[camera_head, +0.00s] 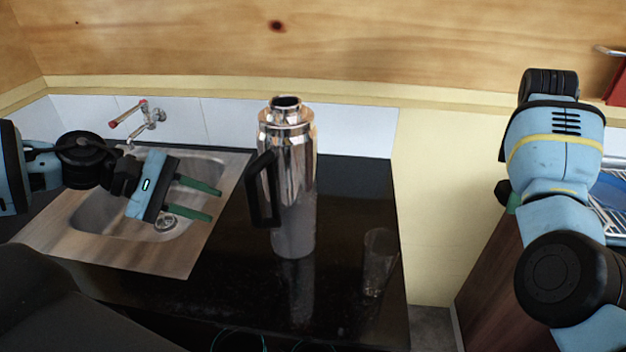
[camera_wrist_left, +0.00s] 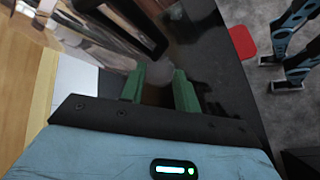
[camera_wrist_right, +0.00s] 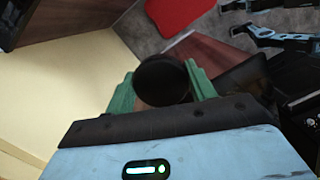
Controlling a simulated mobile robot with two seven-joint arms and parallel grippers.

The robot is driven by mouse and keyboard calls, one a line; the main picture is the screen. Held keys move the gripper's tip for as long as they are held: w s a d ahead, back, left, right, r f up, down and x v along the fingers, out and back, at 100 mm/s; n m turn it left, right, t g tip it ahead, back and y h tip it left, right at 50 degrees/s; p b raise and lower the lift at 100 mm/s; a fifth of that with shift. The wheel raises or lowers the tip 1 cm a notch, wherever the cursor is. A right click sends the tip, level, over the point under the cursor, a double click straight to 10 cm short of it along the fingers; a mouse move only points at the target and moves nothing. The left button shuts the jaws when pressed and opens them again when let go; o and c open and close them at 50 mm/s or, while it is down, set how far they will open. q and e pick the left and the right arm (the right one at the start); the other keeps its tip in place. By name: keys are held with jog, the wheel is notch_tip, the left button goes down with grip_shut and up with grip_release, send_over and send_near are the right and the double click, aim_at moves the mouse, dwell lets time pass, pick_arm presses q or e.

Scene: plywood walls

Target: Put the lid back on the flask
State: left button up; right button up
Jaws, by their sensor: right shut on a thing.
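The shiny metal flask (camera_head: 297,190) stands upright on the black counter (camera_head: 235,285). Its neck is open on top and its black handle (camera_head: 264,190) faces left; part of the handle also shows in the left wrist view (camera_wrist_left: 135,18). My left gripper (camera_head: 215,203) is open and empty over the sink, left of the flask, its fingers pointing toward the flask. My right gripper (camera_wrist_right: 160,90) is shut on a round black lid (camera_wrist_right: 163,80), held between its green fingers. In the head view my right arm is at the right, away from the flask, and mostly hides that gripper.
A clear glass (camera_head: 378,262) stands on the counter right of the flask, near the edge. The sink (camera_head: 90,245) with a red-handled tap (camera_head: 140,118) is at the left. A dish rack (camera_head: 612,205) is at the far right. A red thing (camera_wrist_right: 180,12) lies on the floor.

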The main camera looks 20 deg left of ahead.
pick_arm(q)
jog(key=shift+s, duration=0.25)
pick_arm(e)
jog(key=shift+s+r, duration=0.1)
jog(key=shift+s, duration=0.15)
